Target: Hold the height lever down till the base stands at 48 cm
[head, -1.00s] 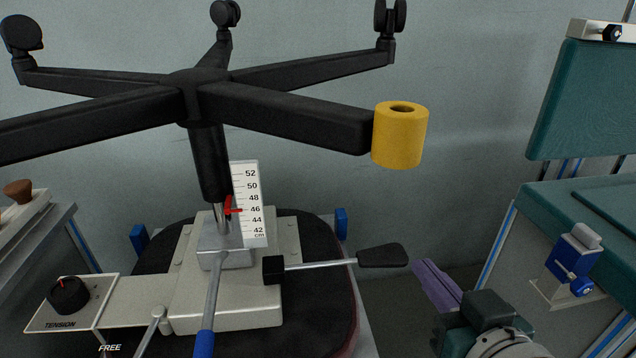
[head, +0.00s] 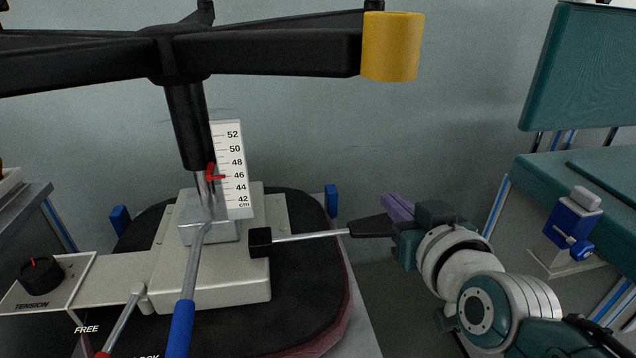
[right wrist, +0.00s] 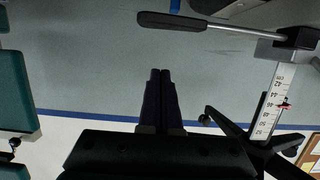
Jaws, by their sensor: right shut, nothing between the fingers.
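The height lever (head: 310,236) is a metal rod with a black paddle (head: 372,226), sticking out right from the grey mechanism box. The paddle also shows in the right wrist view (right wrist: 172,20). My right gripper (head: 396,207) has purple fingers, shut and empty, at the paddle's right end in the head view. In the right wrist view the fingertips (right wrist: 160,72) and paddle show a gap between them. The upturned black base (head: 250,52) stands on its column. The red pointer (head: 214,175) reads about 46 on the white cm scale (head: 232,170). My left gripper is out of view.
A blue-handled lever (head: 182,325) and a tension knob (head: 40,275) are at the left front. A yellow cylinder (head: 392,46) caps one base leg. A teal bench (head: 600,185) with a blue clamp (head: 572,225) stands at the right.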

